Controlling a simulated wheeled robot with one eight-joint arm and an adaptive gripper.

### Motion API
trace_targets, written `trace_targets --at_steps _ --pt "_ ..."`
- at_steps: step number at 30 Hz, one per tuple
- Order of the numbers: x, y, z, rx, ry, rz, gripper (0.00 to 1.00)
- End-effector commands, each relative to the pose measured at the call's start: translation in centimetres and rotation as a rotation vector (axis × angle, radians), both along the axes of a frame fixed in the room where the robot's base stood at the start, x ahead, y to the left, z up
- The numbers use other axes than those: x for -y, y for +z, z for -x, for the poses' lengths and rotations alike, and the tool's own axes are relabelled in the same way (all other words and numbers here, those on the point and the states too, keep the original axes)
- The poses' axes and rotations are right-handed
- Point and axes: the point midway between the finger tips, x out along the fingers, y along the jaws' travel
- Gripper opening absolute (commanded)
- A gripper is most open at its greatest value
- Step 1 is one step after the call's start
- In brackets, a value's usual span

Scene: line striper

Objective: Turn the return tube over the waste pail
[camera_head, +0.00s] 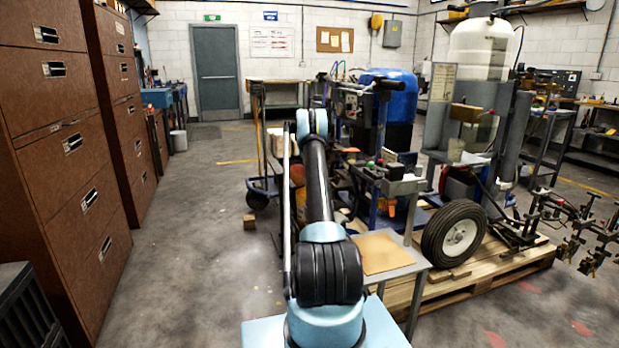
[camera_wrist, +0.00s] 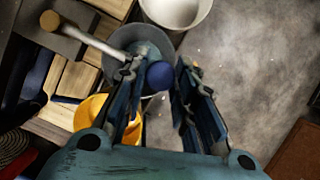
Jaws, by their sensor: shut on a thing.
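In the wrist view my gripper (camera_wrist: 162,78) points down with its two dark blue fingers on either side of a round blue knob (camera_wrist: 160,75), and it is shut on the knob. A pale tube (camera_wrist: 90,38) with a brown end slants from the upper left towards the knob. Whether the tube and knob are joined is hidden by the left finger. In the head view my arm hides the gripper, knob and tube.
A white bucket (camera_wrist: 178,10) and a yellow container (camera_wrist: 92,112) flank the grey pail. In the head view the striper machine with its wheel (camera_head: 459,233) sits on a pallet (camera_head: 520,266) at right. Brown cabinets (camera_head: 60,150) line the left. Floor between is mostly clear.

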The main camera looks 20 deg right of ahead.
Motion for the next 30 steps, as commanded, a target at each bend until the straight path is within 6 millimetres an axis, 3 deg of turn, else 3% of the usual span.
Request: trace_targets --at_steps 14,15,17,30 --pt "0.62 0.0 0.05 0.002 -0.017 0.005 0.0" --pt "0.62 0.0 0.05 0.002 -0.017 0.005 0.3" --pt "0.62 -0.01 0.05 0.002 -0.017 0.005 0.44" --pt "0.67 0.41 -0.1 0.001 -0.018 0.003 0.46"
